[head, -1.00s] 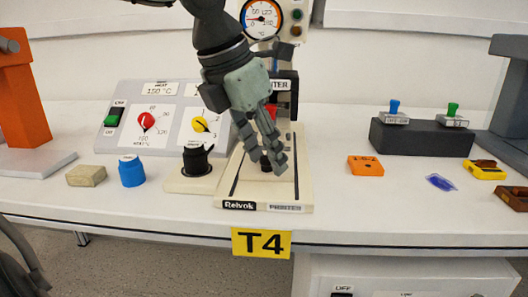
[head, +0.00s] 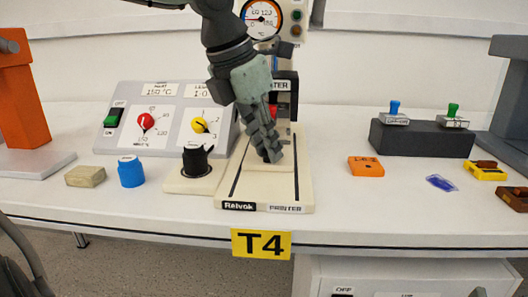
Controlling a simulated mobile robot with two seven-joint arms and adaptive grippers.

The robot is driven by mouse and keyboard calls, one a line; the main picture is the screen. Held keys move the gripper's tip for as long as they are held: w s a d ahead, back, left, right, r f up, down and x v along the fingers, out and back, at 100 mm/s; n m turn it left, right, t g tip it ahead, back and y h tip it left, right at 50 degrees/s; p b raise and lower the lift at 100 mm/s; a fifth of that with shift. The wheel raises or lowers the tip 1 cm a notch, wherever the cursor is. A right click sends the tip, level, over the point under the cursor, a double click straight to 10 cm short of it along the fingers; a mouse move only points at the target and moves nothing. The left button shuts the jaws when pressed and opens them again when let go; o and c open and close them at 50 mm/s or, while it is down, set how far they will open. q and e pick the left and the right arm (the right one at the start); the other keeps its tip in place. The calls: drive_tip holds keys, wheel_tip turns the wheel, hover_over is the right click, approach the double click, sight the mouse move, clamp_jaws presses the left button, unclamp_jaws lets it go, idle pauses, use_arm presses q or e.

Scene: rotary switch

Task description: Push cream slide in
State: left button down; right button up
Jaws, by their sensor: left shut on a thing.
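The cream printer base (head: 250,194) stands at the front of the bench, labelled Relvok and PRINTER. The cream slide (head: 287,164) lies on it, with a small dark knob on top that my fingers mostly cover. My left gripper (head: 272,157) reaches down from above and is shut on this knob. My right gripper is not in view.
A black knob on a cream block (head: 196,168) stands close to the left of the printer. A blue cylinder (head: 131,173) and a tan block (head: 85,176) are further left. Behind is a control panel (head: 160,122). An orange block (head: 365,166) lies to the right.

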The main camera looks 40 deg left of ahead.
use_arm(q)
drive_tip(key=shift+w+a+r, duration=0.1)
drive_tip(key=shift+w+a, duration=0.15)
drive_tip(key=shift+w, duration=0.1)
drive_tip(key=c, duration=1.4)
unclamp_jaws()
drive_tip(key=shift+o, duration=0.2)
drive_tip(key=v, duration=1.2)
